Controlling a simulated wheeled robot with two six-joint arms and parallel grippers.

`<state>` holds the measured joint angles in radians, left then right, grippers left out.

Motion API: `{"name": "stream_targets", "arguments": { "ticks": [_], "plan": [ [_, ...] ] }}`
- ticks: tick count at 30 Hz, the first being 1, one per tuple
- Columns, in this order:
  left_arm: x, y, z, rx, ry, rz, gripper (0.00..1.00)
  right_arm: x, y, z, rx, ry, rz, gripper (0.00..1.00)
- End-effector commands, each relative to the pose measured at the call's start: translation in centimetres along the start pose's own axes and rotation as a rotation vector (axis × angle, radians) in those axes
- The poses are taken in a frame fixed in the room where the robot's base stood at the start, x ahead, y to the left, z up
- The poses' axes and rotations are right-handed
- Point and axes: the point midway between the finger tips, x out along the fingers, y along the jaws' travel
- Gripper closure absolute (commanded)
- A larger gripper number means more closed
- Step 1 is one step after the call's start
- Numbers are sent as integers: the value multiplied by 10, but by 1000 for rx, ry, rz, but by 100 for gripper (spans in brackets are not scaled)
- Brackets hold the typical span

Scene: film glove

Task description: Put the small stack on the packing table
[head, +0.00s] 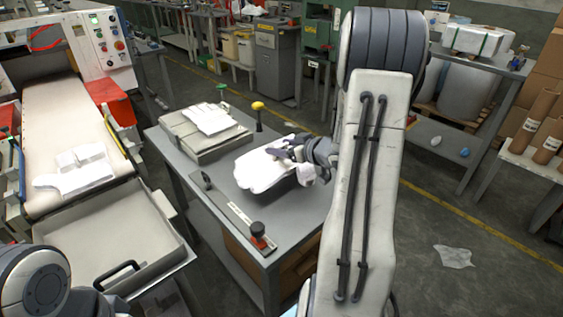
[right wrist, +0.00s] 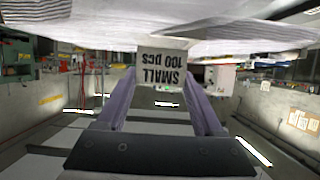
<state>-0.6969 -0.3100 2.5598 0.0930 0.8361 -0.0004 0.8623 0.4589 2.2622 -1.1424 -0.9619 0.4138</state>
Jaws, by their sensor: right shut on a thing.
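My right gripper (head: 285,150) is shut on the white small stack (head: 262,174), a floppy pile of film gloves. The stack hangs over the middle of a grey table (head: 185,165), which looks like the packing table; I cannot tell whether it touches the top. In the right wrist view the purple fingers (right wrist: 160,78) reach to the stack (right wrist: 235,38), and a label (right wrist: 161,70) reading "SMALL 100 pcs" shows upside down between them. Part of my left arm is at the lower left of the head view; its gripper is out of sight.
On the grey table are a shallow box (head: 205,143) with a white stack (head: 210,119), a yellow-topped post (head: 258,107), a ruler-like bar (head: 225,205) and a dark stamp (head: 258,236). White film (head: 75,172) lies on the conveyor (head: 60,115) at left, above an open tray (head: 115,240).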

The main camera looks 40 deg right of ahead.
Motion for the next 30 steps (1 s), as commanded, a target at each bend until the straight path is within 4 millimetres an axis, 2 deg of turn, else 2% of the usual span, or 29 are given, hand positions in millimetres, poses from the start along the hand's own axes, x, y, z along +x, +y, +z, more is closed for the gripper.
{"name": "stream_targets", "arguments": {
  "ticks": [3,8,15,18,29,30],
  "plan": [
    [3,0,0,0,0,0,100,18,12,5,0,1,-1,100],
    [4,0,0,0,0,0,100,27,17,8,-1,1,-1,100],
    [13,-1,1,0,0,0,100,39,17,38,3,-2,-2,100],
    [15,-1,1,0,0,0,100,42,18,45,1,1,0,100],
    [16,-1,1,0,0,0,100,43,18,48,0,1,0,100],
    [15,-1,1,0,0,0,100,42,18,47,0,0,0,16]
  ]
}}
